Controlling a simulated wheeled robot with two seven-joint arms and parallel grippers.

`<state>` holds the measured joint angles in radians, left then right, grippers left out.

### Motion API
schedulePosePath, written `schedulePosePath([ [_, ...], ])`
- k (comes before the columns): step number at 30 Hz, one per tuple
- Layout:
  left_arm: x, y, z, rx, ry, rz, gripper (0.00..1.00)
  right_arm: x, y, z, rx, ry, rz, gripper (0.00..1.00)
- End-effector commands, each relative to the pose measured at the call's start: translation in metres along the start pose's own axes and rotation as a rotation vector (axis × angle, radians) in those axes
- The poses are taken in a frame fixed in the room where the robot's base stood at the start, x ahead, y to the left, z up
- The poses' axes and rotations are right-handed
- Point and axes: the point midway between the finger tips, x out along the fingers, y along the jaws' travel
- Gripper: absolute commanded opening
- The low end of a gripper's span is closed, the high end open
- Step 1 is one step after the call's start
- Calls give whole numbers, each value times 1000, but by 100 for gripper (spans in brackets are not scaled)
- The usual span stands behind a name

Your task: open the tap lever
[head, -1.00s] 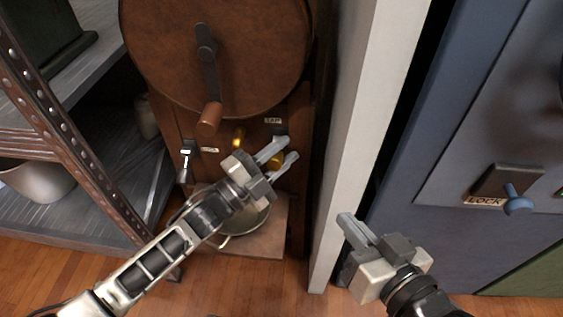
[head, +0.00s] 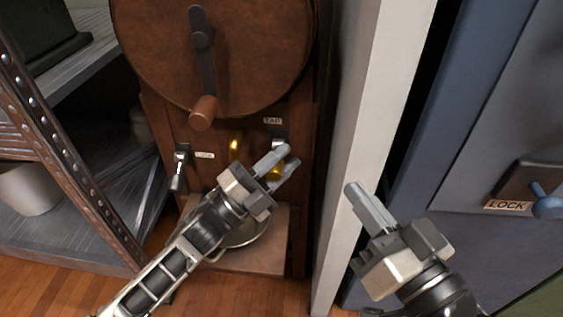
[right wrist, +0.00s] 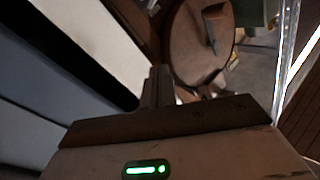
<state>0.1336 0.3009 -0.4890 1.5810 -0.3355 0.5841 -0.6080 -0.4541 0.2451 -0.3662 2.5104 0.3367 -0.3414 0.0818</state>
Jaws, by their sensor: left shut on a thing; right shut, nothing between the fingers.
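The tap lever (head: 280,136) is on the lower front of the brown wooden machine, below the small TAP label (head: 272,121). Only its dark upper part shows; the fingers hide the rest. My left gripper (head: 288,156) is at this lever, its fingers closed on it. Brass tap parts (head: 235,147) show behind and beside the gripper. My right gripper (head: 356,190) is shut and empty, in front of the pale post to the right. It also shows in the right wrist view (right wrist: 157,78).
A second, metal lever (head: 179,166) hangs left of its own label. A round drum with a crank handle (head: 203,112) is above. A metal pan (head: 245,238) sits under the tap, partly behind my left gripper. A pale post (head: 350,130) and blue cabinet (head: 430,140) stand right.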

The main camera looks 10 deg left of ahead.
Motion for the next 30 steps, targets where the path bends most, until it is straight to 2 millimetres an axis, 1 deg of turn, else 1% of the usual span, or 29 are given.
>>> schedulePosePath([
  [1,-1,1,0,-2,1,2,0,0,0,0,0,-1,0,0],
  [2,-1,1,0,-2,1,2,35,0,0,0,0,-1,0,0],
  [3,-1,1,0,-2,1,2,46,0,0,0,0,-1,0,0],
  [4,-1,1,0,-2,1,2,49,0,0,0,0,-1,0,0],
  [16,0,0,0,-1,0,1,49,0,0,1,1,-2,0,0],
  [19,-5,0,0,-2,-2,2,49,0,0,0,4,-6,0,0],
  [22,-17,0,0,-2,-3,4,49,0,-2,0,18,-21,-1,0],
  [25,-37,0,0,-4,-4,6,49,-2,-3,4,54,-52,3,0],
  [26,-44,0,0,-3,-4,6,49,-3,-3,7,70,-67,9,0],
  [27,-54,0,0,-3,-4,8,49,-7,-1,14,110,-97,28,0],
  [30,-76,-14,-4,-2,-2,8,49,-15,-6,27,197,-179,49,0],
])
